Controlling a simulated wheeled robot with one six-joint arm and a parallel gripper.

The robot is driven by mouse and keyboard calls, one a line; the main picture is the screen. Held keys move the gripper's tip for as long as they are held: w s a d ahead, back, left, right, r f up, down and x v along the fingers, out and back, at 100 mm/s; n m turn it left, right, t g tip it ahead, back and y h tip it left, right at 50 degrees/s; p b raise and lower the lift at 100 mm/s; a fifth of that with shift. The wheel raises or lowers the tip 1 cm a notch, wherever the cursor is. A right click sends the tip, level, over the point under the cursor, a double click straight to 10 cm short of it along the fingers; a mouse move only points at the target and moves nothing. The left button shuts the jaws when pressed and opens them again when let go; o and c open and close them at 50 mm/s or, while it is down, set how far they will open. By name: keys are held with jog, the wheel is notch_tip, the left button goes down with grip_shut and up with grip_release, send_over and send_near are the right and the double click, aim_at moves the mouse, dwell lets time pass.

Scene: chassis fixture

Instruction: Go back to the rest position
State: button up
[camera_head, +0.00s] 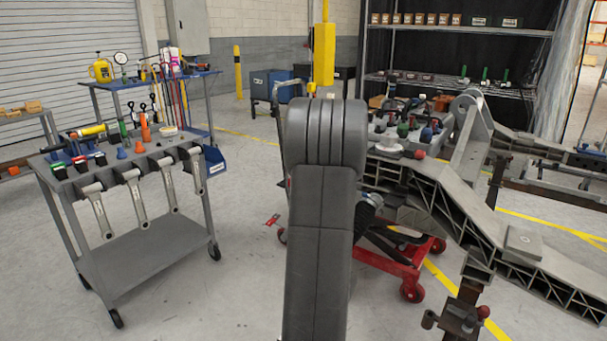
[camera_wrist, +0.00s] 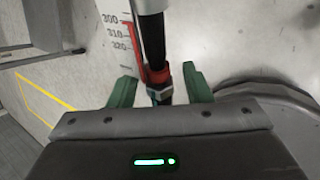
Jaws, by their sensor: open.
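In the wrist view my gripper (camera_wrist: 158,72) is open, with its two green fingers spread apart. A black rod (camera_wrist: 153,38) with a red collar (camera_wrist: 157,75) shows between the fingers. I cannot tell whether either finger touches it. In the head view my grey arm stands upright in the middle of the picture, and my gripper is hidden behind it.
A tool cart (camera_head: 148,252) with hanging wrenches stands at the left. The chassis frame (camera_head: 456,208) extends across the right, above a red wheeled stand (camera_head: 398,268). A shelf rack (camera_head: 440,80) stands behind. Bare floor (camera_head: 240,290) lies between cart and arm.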

jog(key=shift+w+a+f, duration=0.15)
jog(key=shift+w+f, duration=0.1)
jog(key=shift+f, duration=0.25)
jog(key=shift+r, duration=0.15)
